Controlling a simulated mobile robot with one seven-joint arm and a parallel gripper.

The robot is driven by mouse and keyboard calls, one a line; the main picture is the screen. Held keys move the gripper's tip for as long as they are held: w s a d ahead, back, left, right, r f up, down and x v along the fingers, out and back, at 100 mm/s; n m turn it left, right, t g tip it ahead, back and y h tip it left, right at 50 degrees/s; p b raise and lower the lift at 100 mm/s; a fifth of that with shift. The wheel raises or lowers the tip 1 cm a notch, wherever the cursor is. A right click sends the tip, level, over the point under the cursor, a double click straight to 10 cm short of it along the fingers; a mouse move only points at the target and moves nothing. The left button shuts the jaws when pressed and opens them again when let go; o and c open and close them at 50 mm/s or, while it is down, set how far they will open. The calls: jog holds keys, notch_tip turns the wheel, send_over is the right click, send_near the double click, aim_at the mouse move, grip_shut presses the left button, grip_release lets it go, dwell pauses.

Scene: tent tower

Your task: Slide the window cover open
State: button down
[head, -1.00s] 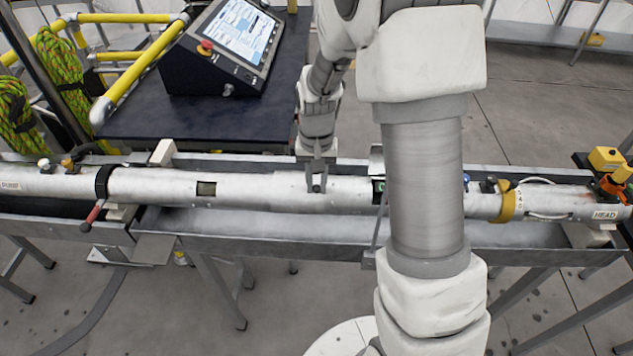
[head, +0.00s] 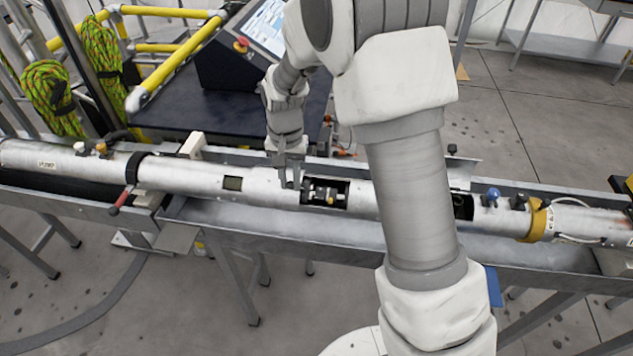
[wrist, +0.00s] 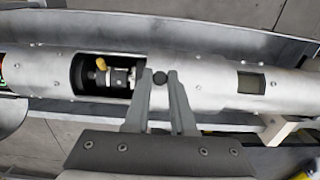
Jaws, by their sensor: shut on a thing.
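The long silver tube (head: 190,178) lies in the metal trough. A dark window (head: 340,193) in it is uncovered just right of my gripper and shows metal parts and a small yellow piece inside. My gripper (head: 290,182) points down onto the tube at the window's left. In the wrist view my gripper (wrist: 160,82) is shut on a dark knob (wrist: 160,77) on the silver window cover (wrist: 200,92). The window (wrist: 103,74) lies open to the left of the fingers there. The cover's edges are hard to tell from the tube.
A second dark opening (head: 463,206) shows right of my arm. The trough (head: 260,222) runs along the tube. A red-tipped lever (head: 120,200) stands at its left. A dark table with a control console (head: 262,45) stands behind.

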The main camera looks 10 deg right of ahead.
jog(key=shift+w+a+r, duration=0.1)
jog(key=shift+w+a, duration=0.1)
jog(key=shift+a, duration=0.15)
jog(key=c, duration=0.8)
grip_release()
jog(key=shift+o, duration=0.2)
jog(key=shift+s, duration=0.1)
notch_tip(320, 180, up, 17)
jog(key=shift+r, duration=0.2)
jog(key=shift+d, duration=0.1)
